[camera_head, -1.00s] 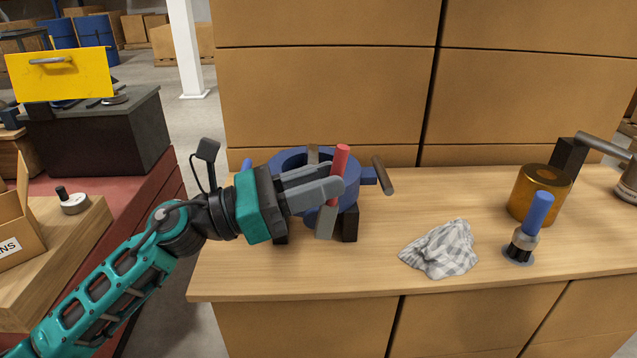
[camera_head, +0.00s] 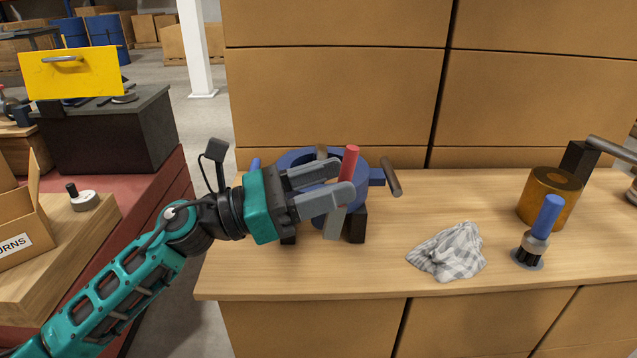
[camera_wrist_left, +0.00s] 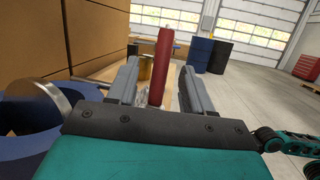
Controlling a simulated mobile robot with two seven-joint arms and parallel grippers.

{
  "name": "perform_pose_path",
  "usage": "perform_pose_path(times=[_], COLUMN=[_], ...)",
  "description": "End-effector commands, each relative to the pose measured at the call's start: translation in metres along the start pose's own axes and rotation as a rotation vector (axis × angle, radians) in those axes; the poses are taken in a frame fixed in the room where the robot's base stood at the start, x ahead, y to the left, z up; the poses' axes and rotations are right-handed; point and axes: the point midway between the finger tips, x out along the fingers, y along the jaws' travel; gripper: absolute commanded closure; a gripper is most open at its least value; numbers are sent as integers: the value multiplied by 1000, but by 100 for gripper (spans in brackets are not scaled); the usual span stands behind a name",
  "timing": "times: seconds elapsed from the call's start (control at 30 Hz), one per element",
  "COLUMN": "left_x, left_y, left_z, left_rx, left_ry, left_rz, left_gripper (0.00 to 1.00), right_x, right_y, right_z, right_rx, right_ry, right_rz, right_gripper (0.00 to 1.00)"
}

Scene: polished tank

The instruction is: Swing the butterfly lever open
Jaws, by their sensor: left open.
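The butterfly lever has a red grip (camera_head: 349,163) above a grey flat arm (camera_head: 334,224), mounted on the front of a blue ring-shaped body (camera_head: 365,165) on black feet. The red grip stands nearly upright, leaning slightly. My left gripper (camera_head: 345,179) reaches in from the left with its fingers spread apart on either side of the red grip. In the left wrist view the red grip (camera_wrist_left: 162,68) stands between the two open fingers (camera_wrist_left: 160,75), with visible gaps to both. My right gripper is not in view.
A grey-brown handle (camera_head: 391,177) sticks out at the blue body's right. A checked cloth (camera_head: 450,252), a blue-handled brush (camera_head: 546,220) and an amber cylinder (camera_head: 550,197) are farther right on the wooden bench (camera_head: 300,281). The bench front between body and cloth is clear.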

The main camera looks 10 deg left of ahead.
Motion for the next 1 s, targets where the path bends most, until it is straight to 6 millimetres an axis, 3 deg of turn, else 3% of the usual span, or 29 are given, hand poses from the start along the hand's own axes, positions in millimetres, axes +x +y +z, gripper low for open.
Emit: perform_pose_path(times=[0.17, 0.7, 1.0], left_x=[-15, -114, -129], left_y=[0, 0, 0], left_z=[-2, -1, 0], left_rx=[0, -2, 0], left_ry=[3, 2, 0], left_rz=[3, 2, 0], left_gripper=[49, 49, 49], right_x=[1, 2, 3], right_y=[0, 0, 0], right_z=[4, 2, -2], right_rx=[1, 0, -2], right_ry=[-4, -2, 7], right_rz=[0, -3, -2], right_gripper=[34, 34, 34])
